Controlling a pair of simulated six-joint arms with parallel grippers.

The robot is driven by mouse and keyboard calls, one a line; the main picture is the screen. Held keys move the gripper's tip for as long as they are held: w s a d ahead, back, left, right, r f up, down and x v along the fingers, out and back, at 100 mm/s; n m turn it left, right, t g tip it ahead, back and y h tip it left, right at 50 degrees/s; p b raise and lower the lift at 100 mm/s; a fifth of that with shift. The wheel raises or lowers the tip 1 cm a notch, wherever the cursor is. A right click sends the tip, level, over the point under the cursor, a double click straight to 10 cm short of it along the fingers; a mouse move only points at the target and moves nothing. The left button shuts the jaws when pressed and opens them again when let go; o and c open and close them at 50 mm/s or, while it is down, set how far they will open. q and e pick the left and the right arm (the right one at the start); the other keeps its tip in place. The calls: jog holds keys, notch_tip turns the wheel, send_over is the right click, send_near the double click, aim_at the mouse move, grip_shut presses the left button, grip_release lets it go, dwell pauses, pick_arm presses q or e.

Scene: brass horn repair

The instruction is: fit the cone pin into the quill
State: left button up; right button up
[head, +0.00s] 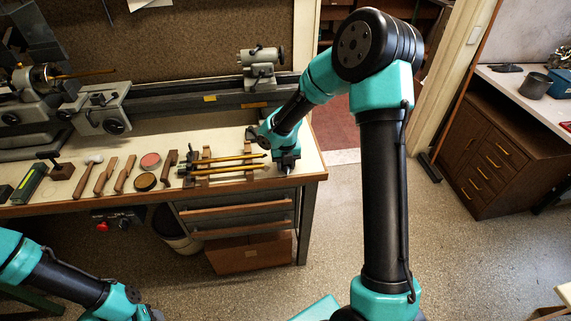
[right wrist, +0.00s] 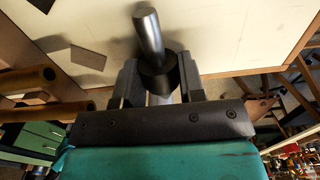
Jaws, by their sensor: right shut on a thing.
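The cone pin (right wrist: 149,35) is a grey steel rod with a dark, wider collar (right wrist: 158,74). My right gripper (right wrist: 159,82) is shut on it at the collar, and the rod sticks out past the fingers over the pale bench top. In the head view my right gripper (head: 287,160) is at the bench's front right corner, where the pin is too small to make out clearly. The quill (head: 244,57) is on the left side of the grey tailstock (head: 261,72), behind and left of my right gripper. My left forearm shows at bottom left; its gripper is out of frame.
The lathe bed (head: 200,101) runs along the back of the bench (head: 312,165). Brass tubes (head: 225,171) lie on wooden rests left of my right gripper. A mallet (head: 87,174) and several hand tools lie further left. The floor right of the bench is clear.

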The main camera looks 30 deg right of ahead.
jog(key=shift+r, duration=2.75)
